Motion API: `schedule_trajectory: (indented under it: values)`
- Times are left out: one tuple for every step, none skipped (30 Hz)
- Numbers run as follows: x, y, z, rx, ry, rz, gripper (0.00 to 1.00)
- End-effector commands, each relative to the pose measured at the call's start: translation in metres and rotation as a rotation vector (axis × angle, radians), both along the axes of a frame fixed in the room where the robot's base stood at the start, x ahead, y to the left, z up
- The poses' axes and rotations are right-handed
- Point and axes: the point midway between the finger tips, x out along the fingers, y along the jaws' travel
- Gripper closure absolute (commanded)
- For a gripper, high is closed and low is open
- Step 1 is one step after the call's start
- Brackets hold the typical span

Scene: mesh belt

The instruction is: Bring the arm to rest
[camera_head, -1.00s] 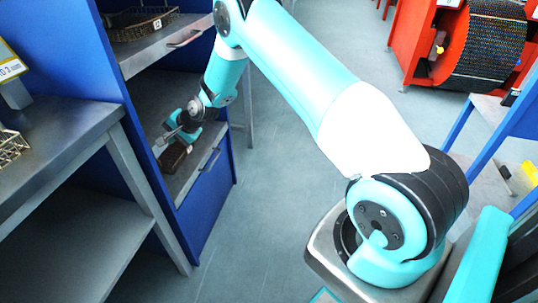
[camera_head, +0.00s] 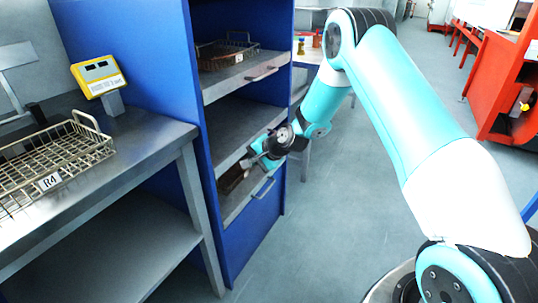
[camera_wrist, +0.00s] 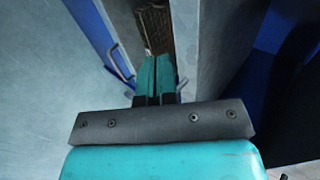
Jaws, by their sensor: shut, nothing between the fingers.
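My arm reaches out toward a blue cabinet (camera_head: 150,70) with open grey shelves. My gripper (camera_head: 250,163) is at the low shelf (camera_head: 232,206), just above or beside a dark brown basket (camera_head: 230,180); the head view does not show whether they touch. In the wrist view my gripper (camera_wrist: 157,62) has its two teal fingers together with nothing between them. The brown mesh of the basket (camera_wrist: 155,25) shows beyond the fingertips. The arm is bent, with its elbow high.
A grey bench (camera_head: 150,130) at left holds a wire basket labelled R4 (camera_head: 60,165) and a yellow display (camera_head: 98,75). Another basket (camera_head: 225,55) sits on the cabinet's top shelf. A red machine (camera_head: 505,90) stands at far right. Floor (camera_head: 340,200) between is clear.

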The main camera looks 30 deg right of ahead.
Motion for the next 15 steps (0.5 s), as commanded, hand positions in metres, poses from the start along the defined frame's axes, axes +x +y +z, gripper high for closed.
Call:
schedule_trajectory:
  values:
    - [-0.008,-0.005,0.008,0.0,0.002,-0.001,1.0]
    - [-0.012,-0.006,0.013,0.001,0.002,0.0,1.0]
    - [-0.017,-0.009,0.018,0.001,0.002,0.001,1.0]
    - [-0.02,-0.011,0.022,0.001,0.003,0.001,1.0]
    - [-0.024,-0.012,0.025,0.0,0.004,0.002,1.0]
    - [-0.027,-0.014,0.029,0.0,0.004,0.004,1.0]
    - [-0.03,-0.016,0.032,-0.001,0.004,0.004,1.0]
    - [-0.032,-0.017,0.034,-0.001,0.004,0.004,1.0]
    - [-0.034,-0.019,0.037,0.0,0.005,0.004,1.0]
    - [-0.036,-0.02,0.038,0.001,0.005,0.004,1.0]
    - [-0.037,-0.02,0.039,0.001,0.005,0.004,1.0]
    - [-0.038,-0.021,0.04,0.0,0.005,0.004,1.0]
    - [-0.039,-0.021,0.041,0.001,0.005,0.005,1.0]
    - [-0.039,-0.021,0.041,0.001,0.005,0.005,1.0]
    - [-0.039,-0.021,0.041,0.0,0.005,0.006,1.0]
